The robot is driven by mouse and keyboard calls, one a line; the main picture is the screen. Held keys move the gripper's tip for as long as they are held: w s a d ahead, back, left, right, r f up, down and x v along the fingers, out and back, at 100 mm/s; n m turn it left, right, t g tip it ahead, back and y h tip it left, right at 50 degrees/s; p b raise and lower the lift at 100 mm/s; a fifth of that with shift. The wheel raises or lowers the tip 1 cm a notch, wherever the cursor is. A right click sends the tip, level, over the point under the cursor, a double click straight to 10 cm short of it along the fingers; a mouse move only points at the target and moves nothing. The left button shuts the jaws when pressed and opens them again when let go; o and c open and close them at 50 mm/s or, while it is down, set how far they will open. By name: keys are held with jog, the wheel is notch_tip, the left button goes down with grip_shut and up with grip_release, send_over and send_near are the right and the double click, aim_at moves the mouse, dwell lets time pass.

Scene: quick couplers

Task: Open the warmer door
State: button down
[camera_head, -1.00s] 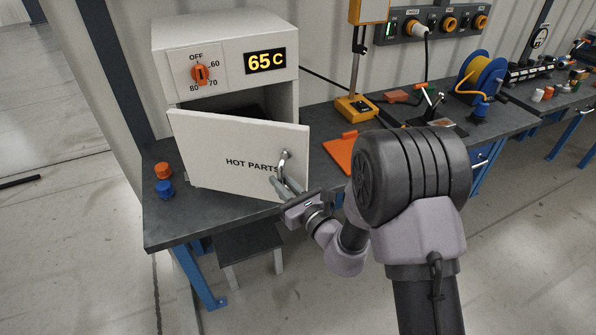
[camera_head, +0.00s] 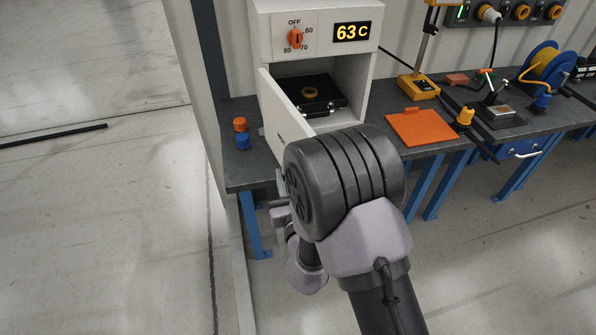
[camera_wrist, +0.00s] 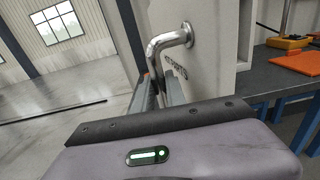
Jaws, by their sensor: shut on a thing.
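The warmer (camera_head: 266,45) is a white box on the bench, with an orange dial and a display reading 63 C. Its door (camera_head: 277,106) is hinged on the left and stands wide open, swung out toward me. Inside, a dark block with a brass ring (camera_head: 309,92) on it is visible. In the wrist view the door (camera_wrist: 211,65) shows its lettered front and a bent metal handle (camera_wrist: 166,40). My gripper (camera_wrist: 160,88) is shut on the handle's lower part. In the head view my own arm hides the handle and most of the gripper.
An orange cap (camera_head: 240,124) and a blue cap (camera_head: 243,142) stand left of the warmer. An orange mat (camera_head: 420,127) and a yellow-based stand (camera_head: 418,87) are to the right on the bench.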

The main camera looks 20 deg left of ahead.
jog(key=shift+s+a+r+m+h, duration=0.1)
jog(key=shift+s+a+m+h, duration=0.25)
jog(key=shift+a, duration=0.25)
jog(key=c, duration=1.4)
grip_release()
jog(key=shift+o, duration=0.2)
jog(key=shift+s, duration=0.1)
